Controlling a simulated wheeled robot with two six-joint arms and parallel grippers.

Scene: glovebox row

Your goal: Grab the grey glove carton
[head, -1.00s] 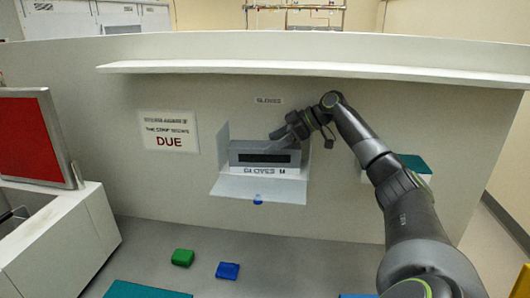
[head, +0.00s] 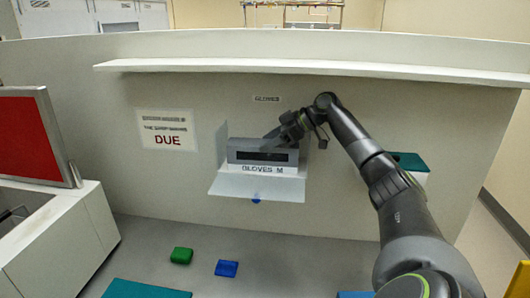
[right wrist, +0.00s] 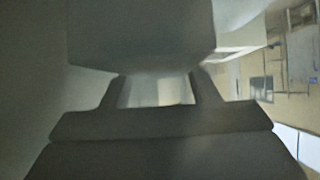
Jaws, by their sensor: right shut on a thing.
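The grey glove carton (head: 240,145), a long box with a dark slot in its front, is at the wall holder (head: 230,188), between its pale side panels. The holder's front lip reads GLOVES M and shows just below the carton. My right gripper (head: 284,134) is at the carton's upper right end and shut on it. In the right wrist view the two fingers (right wrist: 160,92) close on a pale part below a large grey face of the carton (right wrist: 140,35). My left gripper is not in view.
A white shelf (head: 300,69) runs along the wall above. A box with a teal top (head: 409,162) is right of the holder, partly behind my arm. A green block (head: 181,256) and a blue block (head: 227,268) lie below. A red panel (head: 30,138) stands at left.

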